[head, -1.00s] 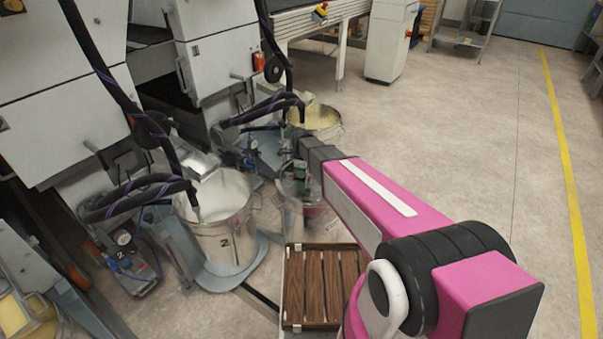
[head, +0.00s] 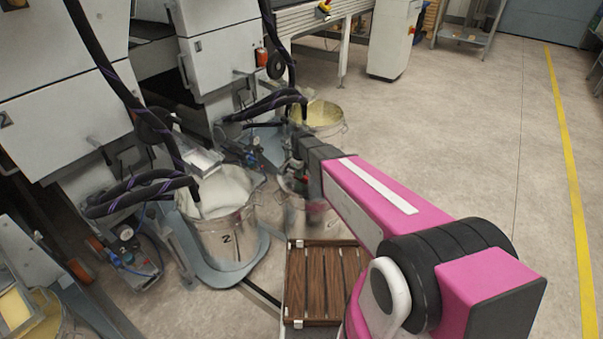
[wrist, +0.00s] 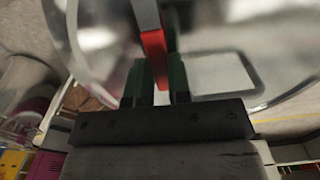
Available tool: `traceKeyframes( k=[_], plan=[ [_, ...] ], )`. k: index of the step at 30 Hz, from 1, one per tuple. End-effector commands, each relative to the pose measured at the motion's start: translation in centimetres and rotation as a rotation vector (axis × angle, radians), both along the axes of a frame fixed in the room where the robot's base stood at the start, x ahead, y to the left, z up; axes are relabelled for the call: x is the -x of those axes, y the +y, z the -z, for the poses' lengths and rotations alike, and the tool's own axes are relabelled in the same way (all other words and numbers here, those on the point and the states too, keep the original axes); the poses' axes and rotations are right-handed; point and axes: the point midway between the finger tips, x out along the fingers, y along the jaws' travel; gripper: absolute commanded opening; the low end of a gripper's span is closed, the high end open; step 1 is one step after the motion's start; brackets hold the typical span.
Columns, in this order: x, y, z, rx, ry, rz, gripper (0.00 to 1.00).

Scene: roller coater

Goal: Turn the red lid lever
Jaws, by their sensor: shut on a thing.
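The red lid lever (wrist: 154,46) shows in the wrist view as a red end on a grey bar. My gripper (wrist: 161,70) has its two dark green fingers on either side of the red end and is shut on it. The lever runs up out of the wrist view over a shiny round metal lid (wrist: 220,45). In the head view my pink arm reaches to a metal bucket behind the wooden slats, and the arm hides the lever and most of my gripper there.
Another bucket (head: 322,116) with yellowish contents stands behind. Dark hoses (head: 98,72) hang at the left. A wooden slatted platform (head: 312,285) lies in front. The floor at right is clear.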

Motion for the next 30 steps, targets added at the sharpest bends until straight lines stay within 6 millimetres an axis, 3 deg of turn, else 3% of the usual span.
traceKeyframes(
  k=[4, 5, 6, 7, 19, 30],
  plan=[
    [0.1, 0.0, 0.0, 0.0, 0.002, 0.001, 0.0],
    [0.1, 0.0, 0.0, 0.0, 0.002, 0.001, 0.25],
    [0.1, 0.0, 0.0, 0.0, 0.002, 0.001, 0.38],
    [0.1, 0.0, 0.0, 0.0, 0.002, 0.001, 0.45],
    [0.1, 0.0, -0.7, -0.001, 0.001, -0.001, 0.45],
    [0.1, 0.0, -6.9, -0.001, -0.001, -0.001, 0.45]
  ],
)
